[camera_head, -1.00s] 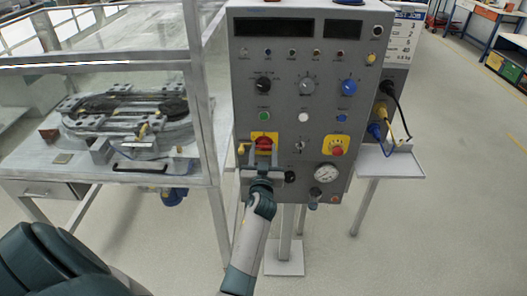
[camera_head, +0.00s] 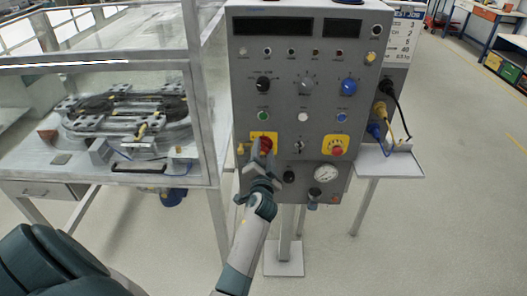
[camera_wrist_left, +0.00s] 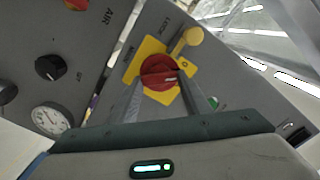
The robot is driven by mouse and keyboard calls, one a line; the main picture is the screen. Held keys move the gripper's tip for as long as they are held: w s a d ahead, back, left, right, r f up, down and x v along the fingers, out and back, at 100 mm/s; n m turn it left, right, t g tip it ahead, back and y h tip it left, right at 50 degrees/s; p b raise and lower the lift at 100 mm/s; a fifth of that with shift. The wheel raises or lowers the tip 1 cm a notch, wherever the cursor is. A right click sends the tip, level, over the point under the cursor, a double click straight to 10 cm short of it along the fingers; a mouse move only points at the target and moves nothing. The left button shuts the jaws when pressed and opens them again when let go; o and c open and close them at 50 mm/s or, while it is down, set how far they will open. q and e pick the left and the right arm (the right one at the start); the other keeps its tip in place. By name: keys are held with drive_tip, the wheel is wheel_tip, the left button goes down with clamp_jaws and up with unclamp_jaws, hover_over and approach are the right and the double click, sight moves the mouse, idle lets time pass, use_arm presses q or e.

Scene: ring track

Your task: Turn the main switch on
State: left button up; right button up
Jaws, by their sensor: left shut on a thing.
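The main switch is a red rotary knob (camera_head: 266,143) on a yellow plate, at the lower left of the grey control panel (camera_head: 325,110). My left gripper (camera_head: 262,157) is in front of it, and its fingers hide part of the knob and plate. In the left wrist view the red knob (camera_wrist_left: 158,72) sits between the two finger ends, and my left gripper (camera_wrist_left: 160,95) is shut on it. A pale mark shows on the knob's face. A yellow lock knob (camera_wrist_left: 193,36) sticks out beside the plate. My right gripper is not in view.
Both panel displays (camera_head: 273,27) are dark. A red button on a yellow plate (camera_head: 337,151), a gauge (camera_head: 325,174) and several knobs share the panel. A glazed cabinet (camera_head: 203,90) with a ring track (camera_head: 130,112) stands close on the left. The floor at right is open.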

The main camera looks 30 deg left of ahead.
use_arm(q)
drive_tip(key=m, duration=0.4)
drive_tip(key=shift+m+p, duration=0.3)
drive_tip(key=shift+m, duration=0.1)
drive_tip(key=shift+f+m+p, duration=0.1)
drive_tip(key=shift+m+p, duration=0.2)
drive_tip(key=shift+m, duration=1.4)
drive_tip(key=o, duration=1)
drive_tip(key=shift+w, duration=0.1)
drive_tip(key=shift+o, duration=0.2)
drive_tip(key=shift+d, duration=0.1)
drive_tip(key=shift+s+d+f, duration=0.15)
drive_tip(key=shift+s+d, duration=0.1)
drive_tip(key=shift+s, duration=0.3)
drive_tip(key=b+v, duration=0.4)
drive_tip(key=v, duration=1.2)
